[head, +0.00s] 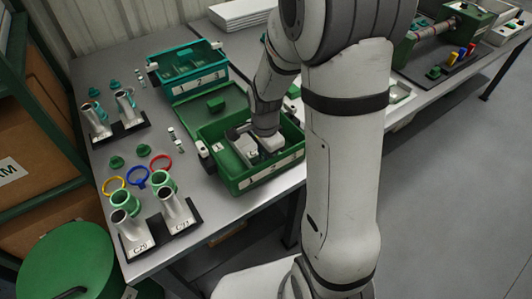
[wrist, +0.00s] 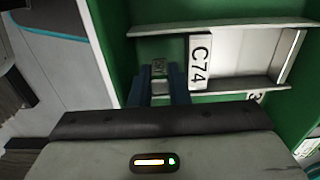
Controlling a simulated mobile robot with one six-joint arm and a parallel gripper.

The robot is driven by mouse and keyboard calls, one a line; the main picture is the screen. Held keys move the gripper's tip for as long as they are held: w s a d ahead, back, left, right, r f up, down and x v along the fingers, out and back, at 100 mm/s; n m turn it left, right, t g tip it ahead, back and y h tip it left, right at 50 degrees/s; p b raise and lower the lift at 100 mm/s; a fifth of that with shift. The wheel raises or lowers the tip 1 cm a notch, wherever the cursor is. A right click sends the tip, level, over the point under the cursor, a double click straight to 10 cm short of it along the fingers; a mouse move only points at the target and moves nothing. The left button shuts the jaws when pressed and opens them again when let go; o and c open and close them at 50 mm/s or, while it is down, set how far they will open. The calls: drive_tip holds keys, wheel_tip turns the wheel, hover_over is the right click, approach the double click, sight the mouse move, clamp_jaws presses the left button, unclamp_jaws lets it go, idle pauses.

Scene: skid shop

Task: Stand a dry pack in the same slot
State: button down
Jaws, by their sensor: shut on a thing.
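My gripper (head: 262,143) reaches down into the open green case (head: 236,186) in the head view. In the wrist view, my gripper's two dark blue fingers (wrist: 162,80) are shut on a small grey-green pack (wrist: 159,68), which looks like the dry pack. Most of the pack is hidden by the fingers. It is beside a white tag marked C74 (wrist: 199,62), inside a slot between pale dividers (wrist: 270,84). I cannot tell whether the pack touches the slot floor.
A teal case (head: 180,92) stands open behind the green one. Metal fittings in racks (head: 160,228) and coloured rings (head: 137,177) lie to the left on the grey bench (head: 215,228). The case's walls and dividers closely surround my fingers.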

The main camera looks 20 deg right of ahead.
drive_tip(key=shift+f, duration=0.45)
drive_tip(key=shift+f+b, duration=0.3)
drive_tip(key=shift+b, duration=0.2)
drive_tip(key=shift+f, duration=0.15)
idle(0.3)
drive_tip(key=c, duration=1.4)
unclamp_jaws()
drive_tip(key=shift+o, duration=0.5)
drive_tip(key=shift+s, duration=0.1)
drive_tip(key=shift+s, duration=0.1)
drive_tip(key=shift+c, duration=0.2)
